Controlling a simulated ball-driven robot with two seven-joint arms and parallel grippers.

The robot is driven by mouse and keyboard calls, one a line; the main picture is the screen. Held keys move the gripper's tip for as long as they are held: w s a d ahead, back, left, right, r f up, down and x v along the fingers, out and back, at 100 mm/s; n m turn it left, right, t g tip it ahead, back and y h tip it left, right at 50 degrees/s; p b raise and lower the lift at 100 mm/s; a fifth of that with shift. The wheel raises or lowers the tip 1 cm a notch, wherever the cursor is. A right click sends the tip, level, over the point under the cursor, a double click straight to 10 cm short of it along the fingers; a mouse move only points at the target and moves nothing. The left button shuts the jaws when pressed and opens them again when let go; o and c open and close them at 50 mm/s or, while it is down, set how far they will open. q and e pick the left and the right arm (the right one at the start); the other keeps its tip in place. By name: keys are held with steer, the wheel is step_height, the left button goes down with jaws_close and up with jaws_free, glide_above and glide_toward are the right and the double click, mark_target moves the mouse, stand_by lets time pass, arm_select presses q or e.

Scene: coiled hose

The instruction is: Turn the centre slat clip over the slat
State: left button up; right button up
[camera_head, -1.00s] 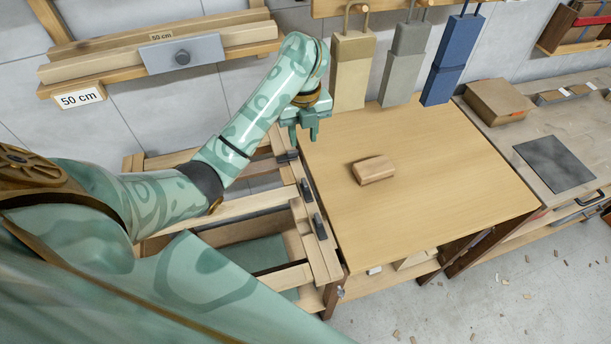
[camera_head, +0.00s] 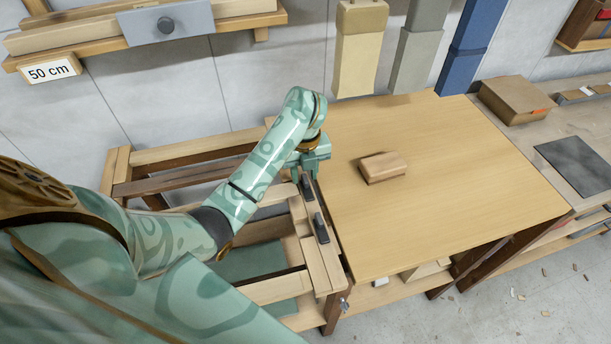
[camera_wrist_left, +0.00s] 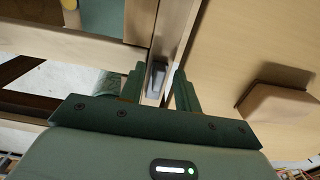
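The centre slat clip (camera_head: 307,189) is a small dark block on the wooden slat strip (camera_head: 318,262) along the left side of the table. A near clip (camera_head: 321,229) sits closer to me on the same strip. My left gripper (camera_head: 306,177) points down at the far end of the centre clip. In the left wrist view its two green fingers (camera_wrist_left: 159,92) are apart, with a grey clip (camera_wrist_left: 157,78) between them. I cannot tell whether the fingers touch it. The far clip is not clearly visible behind the gripper. My right gripper is out of view.
A wooden block (camera_head: 383,168) lies on the otherwise clear table (camera_head: 440,200), right of my left gripper. An open wooden frame (camera_head: 180,155) stands left of the strip. A shelf with a 50 cm label (camera_head: 50,72) and hanging blocks (camera_head: 358,50) are on the wall behind.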

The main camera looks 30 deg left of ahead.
arm_select(q)
steer(key=shift+f, duration=0.15)
jaws_close()
